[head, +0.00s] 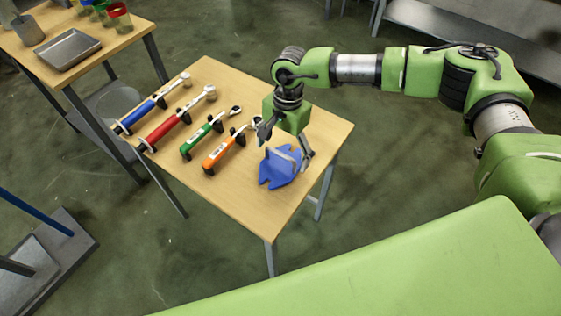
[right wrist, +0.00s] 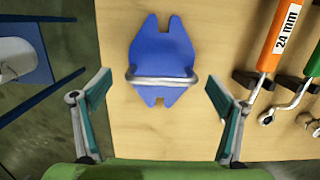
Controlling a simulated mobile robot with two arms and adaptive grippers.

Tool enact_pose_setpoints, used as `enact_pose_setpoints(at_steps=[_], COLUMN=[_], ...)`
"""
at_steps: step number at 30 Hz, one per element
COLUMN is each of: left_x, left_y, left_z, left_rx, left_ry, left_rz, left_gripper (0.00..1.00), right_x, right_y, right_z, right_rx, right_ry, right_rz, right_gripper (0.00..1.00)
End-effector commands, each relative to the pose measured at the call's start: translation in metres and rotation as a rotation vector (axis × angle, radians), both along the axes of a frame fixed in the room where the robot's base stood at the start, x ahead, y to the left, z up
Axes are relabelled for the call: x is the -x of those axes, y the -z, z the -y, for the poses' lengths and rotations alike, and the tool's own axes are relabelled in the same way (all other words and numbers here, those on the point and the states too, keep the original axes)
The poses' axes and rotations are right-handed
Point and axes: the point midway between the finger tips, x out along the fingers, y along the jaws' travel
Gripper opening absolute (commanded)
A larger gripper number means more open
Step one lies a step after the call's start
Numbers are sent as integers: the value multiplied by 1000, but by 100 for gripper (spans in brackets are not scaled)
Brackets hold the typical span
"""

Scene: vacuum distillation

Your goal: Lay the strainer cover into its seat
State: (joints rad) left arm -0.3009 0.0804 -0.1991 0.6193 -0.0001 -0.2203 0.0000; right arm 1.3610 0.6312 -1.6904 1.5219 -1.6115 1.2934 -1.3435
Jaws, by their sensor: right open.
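My right gripper (head: 284,147) points down over the cover, fingers spread. In the right wrist view the fingers (right wrist: 159,88) stand open on either side of the handle, apart from it. My left gripper is out of view. I cannot make out the cover's seat in these views.
Torque wrenches with orange (head: 225,152), green (head: 202,138), red (head: 168,125) and blue (head: 142,113) handles lie in holders left of the cover. Another table (head: 95,30) at upper left carries a metal tray (head: 68,49) and jars. The wooden table's front strip (head: 235,195) is bare.

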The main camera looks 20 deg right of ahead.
Motion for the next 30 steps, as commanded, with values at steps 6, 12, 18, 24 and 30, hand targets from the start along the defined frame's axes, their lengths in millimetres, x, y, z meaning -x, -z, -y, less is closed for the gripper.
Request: enact_pose_setpoints(at_steps=[6,12,18,24,30], left_x=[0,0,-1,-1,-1], left_y=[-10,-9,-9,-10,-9], left_z=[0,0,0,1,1], left_rx=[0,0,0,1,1], left_ry=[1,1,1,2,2], left_rz=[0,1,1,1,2], left_gripper=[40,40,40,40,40], right_x=[1,1,1,-1,-1], right_y=[26,30,29,27,27], right_z=[-4,-4,-4,-5,-5], right_rx=[0,-1,-1,-4,-4], right_ry=[0,0,0,1,1], right_rz=[0,1,0,3,3], right_gripper=[88,88,55,14,14])
